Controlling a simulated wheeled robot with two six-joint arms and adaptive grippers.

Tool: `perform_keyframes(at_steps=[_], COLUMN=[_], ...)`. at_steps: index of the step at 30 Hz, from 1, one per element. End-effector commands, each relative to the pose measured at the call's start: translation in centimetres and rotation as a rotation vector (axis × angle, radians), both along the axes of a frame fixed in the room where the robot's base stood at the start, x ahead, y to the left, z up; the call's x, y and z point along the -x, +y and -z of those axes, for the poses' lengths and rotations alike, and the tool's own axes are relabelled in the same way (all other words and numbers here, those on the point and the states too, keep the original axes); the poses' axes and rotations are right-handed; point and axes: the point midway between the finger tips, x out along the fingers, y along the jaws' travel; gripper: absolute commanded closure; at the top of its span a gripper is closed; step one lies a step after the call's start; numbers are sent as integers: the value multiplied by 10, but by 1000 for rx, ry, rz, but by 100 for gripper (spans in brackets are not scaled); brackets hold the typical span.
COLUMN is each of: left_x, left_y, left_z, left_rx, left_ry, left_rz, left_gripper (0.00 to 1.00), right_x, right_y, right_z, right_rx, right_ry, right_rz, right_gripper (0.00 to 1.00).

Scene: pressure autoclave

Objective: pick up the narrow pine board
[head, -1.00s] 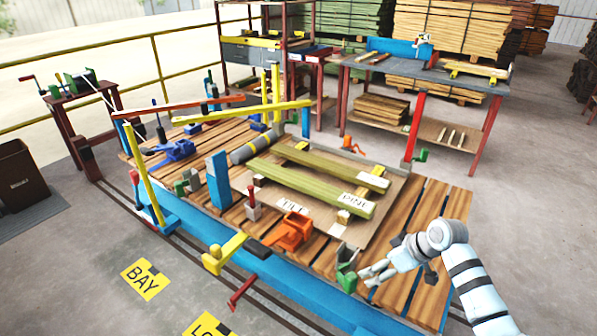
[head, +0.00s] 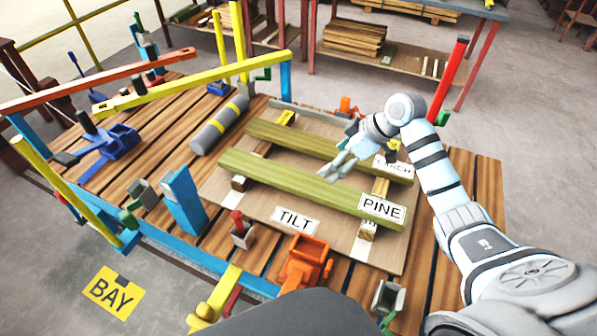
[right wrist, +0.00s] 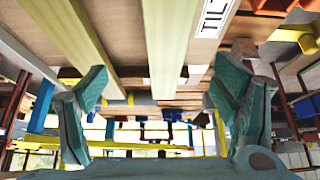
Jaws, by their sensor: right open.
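The narrow pine board (head: 290,182) is a long greenish-yellow board labelled PINE at its near right end. It lies across low wooden blocks on a brown panel (head: 251,215). It also shows in the right wrist view as a pale strip (right wrist: 166,45) between my finger directions. My right gripper (head: 336,171) is open and empty, reaching in from the right, with its fingertips over the gap and the board's far edge. The right wrist view shows both fingers spread (right wrist: 160,78). I cannot tell its exact height. My left gripper is not in view.
A similar board (head: 290,138) lies parallel behind; my right arm partly hides its label. A TILT label (head: 295,220) lies in front.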

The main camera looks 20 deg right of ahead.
Motion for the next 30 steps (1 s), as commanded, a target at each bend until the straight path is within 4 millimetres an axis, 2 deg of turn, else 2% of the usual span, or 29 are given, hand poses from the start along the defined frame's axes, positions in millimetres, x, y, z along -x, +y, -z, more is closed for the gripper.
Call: perform_keyframes(at_steps=[6,11,18,26,30], left_x=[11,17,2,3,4], left_y=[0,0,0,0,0], left_z=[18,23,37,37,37], left_rx=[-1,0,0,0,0], left_ry=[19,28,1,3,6], left_rz=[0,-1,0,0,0], left_gripper=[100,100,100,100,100], right_x=[-24,-33,-47,-50,-50], right_y=[23,31,47,49,49], right_z=[53,73,111,114,114], right_rx=[-4,-3,-1,0,0], right_ry=[4,5,5,4,4], right_rz=[-2,0,2,2,2], right_gripper=[18,18,18,18,41])
